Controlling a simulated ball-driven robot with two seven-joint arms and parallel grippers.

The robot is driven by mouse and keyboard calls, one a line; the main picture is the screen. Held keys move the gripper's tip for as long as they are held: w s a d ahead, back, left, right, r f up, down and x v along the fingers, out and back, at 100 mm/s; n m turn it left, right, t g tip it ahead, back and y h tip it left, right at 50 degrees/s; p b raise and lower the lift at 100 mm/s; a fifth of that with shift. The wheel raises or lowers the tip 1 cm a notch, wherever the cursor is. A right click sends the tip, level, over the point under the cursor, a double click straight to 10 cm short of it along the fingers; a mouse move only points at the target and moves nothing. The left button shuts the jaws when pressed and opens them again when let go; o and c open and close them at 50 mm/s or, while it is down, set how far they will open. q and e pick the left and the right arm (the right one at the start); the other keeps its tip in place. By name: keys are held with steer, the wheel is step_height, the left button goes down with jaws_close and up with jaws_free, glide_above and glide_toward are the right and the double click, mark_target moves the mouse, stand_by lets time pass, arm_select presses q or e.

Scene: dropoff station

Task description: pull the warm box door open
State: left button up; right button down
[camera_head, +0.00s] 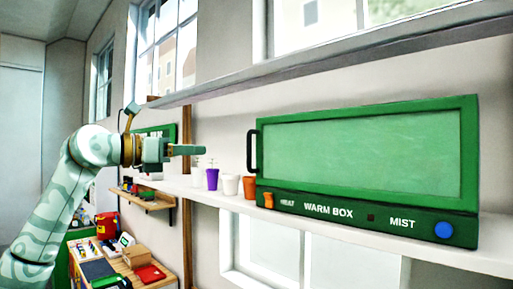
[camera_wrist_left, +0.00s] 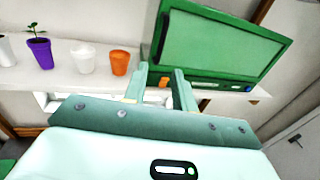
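The green warm box (camera_head: 370,212) stands on the white shelf, with a green-framed door (camera_head: 375,155) that looks shut. Its dark upright handle (camera_head: 252,152) is on the door's left edge. The box also shows at the upper right of the left wrist view (camera_wrist_left: 222,45). My left gripper (camera_head: 204,150) is left of the handle in the head view and apart from it in the picture. In the left wrist view its two fingers (camera_wrist_left: 161,72) are spread with nothing held between them. My right gripper is in neither view.
An orange cup (camera_head: 250,187), a white cup (camera_head: 230,184) and a purple pot (camera_head: 212,179) with a plant stand on the shelf (camera_head: 360,232) left of the box. A long ledge (camera_head: 330,55) runs above. A cluttered bench (camera_head: 165,265) is at lower left.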

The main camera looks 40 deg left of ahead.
mark_target(249, 165)
arm_select(q)
steer(key=p+x, duration=1)
steer(key=x, duration=0.5)
steer(key=shift+s+d+r, duration=0.1)
steer(key=shift+d+r, duration=0.1)
steer(key=shift+f, duration=0.1)
jaws_close()
